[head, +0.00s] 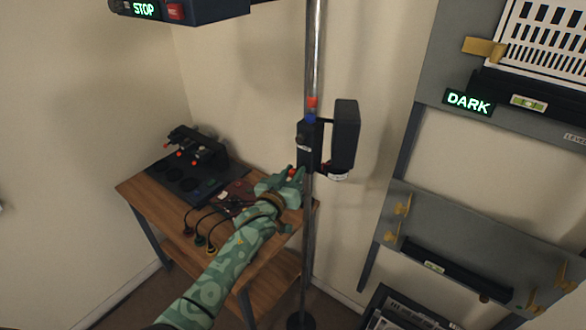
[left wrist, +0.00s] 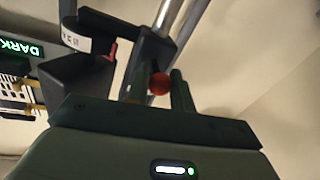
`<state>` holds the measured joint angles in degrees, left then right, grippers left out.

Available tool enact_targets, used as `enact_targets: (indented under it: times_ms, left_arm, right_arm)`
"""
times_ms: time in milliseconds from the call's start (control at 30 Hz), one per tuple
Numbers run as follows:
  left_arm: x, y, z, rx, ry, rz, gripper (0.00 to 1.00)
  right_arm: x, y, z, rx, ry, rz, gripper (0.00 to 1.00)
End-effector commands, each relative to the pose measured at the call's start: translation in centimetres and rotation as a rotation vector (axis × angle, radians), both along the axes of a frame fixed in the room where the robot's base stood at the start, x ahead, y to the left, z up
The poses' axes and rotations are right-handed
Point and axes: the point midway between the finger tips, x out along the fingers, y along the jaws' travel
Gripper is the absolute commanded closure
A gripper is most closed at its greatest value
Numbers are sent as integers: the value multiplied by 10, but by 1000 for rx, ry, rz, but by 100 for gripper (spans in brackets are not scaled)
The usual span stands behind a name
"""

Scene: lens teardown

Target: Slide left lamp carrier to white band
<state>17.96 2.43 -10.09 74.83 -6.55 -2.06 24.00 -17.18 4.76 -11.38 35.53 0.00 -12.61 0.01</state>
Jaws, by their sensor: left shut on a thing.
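The lamp carrier is a black block (head: 307,145) around an upright metal pole (head: 313,50), with a black lamp head (head: 346,130) on its right side. My left gripper (head: 294,178) is at the carrier's lower left. In the left wrist view its two green fingers (left wrist: 161,88) are shut on a red ball knob (left wrist: 159,83), beside the black carrier (left wrist: 150,52) and the pole (left wrist: 187,18). Red (head: 312,102) and blue (head: 310,119) marks show at the carrier's top. I cannot make out a white band on the pole. My right gripper is out of view.
A wooden table (head: 140,187) with a black device (head: 190,160) and cables stands left of the pole. A grey rack (head: 430,85) with a lit DARK sign (head: 468,102) stands at the right. A STOP display box (head: 200,8) hangs above. The pole's upper part looks clear.

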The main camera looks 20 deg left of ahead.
Motion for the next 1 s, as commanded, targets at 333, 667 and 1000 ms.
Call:
enact_targets:
  times_ms: [333,667,1000]
  left_arm:
    - [-1,0,-106,0,9,1,100]
    - [-1,0,-144,2,6,1,100]
    - [0,0,-145,2,4,0,100]
  right_arm:
    - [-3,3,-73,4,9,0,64]
    - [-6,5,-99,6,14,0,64]
    - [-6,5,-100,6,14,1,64]
